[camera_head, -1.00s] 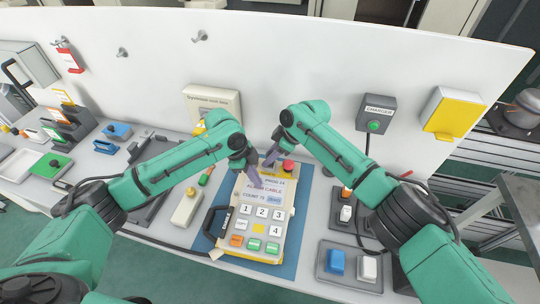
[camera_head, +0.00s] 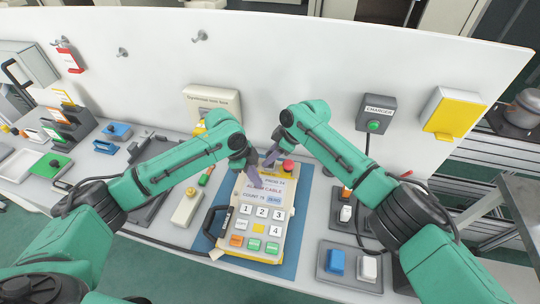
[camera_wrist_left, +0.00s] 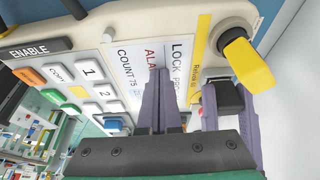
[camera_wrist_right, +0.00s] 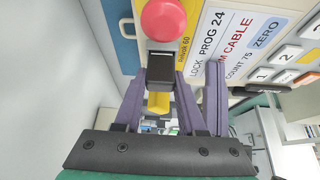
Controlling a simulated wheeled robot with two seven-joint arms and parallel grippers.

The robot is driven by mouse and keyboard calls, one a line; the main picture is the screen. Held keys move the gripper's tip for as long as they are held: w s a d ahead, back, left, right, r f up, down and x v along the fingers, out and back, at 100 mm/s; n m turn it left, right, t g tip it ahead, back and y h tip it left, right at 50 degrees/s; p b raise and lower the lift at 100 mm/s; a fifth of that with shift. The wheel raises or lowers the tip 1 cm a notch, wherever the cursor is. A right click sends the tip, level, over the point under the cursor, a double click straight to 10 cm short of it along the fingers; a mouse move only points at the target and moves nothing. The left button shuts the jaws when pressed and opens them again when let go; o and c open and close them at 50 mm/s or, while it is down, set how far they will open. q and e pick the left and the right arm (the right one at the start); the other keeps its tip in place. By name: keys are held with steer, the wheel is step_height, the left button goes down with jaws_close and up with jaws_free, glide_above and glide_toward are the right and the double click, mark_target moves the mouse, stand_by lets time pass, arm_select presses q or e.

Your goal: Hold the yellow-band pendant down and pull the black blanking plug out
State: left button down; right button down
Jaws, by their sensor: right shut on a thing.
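The yellow-band pendant (camera_head: 258,215) lies on the blue mat, its keypad towards me. Its yellow band (camera_wrist_right: 186,40) shows beside the red button (camera_wrist_right: 163,19) in the right wrist view. My left gripper (camera_head: 257,184) is shut and empty, its fingertips at the pendant's label face; I cannot tell if they press on it. My right gripper (camera_wrist_right: 160,75) is shut on the black blanking plug (camera_wrist_right: 160,70) at the band end, between the red button and a yellow-handled switch (camera_wrist_left: 248,65). The plug also shows in the left wrist view (camera_wrist_left: 228,97). Its seat is hidden.
A grey charger box (camera_head: 376,114) and a yellow-fronted box (camera_head: 452,114) are on the white back panel. Switch blocks (camera_head: 349,264) stand right of the mat. A beige box (camera_head: 187,207) stands left of it. My two grippers are close together.

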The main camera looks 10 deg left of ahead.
arm_select(q)
steer(key=shift+a+f, duration=0.1)
steer(key=shift+f, duration=0.1)
steer(key=shift+s, duration=0.1)
arm_select(e)
steer(key=shift+r, duration=2.25)
steer(key=shift+r, duration=2.2)
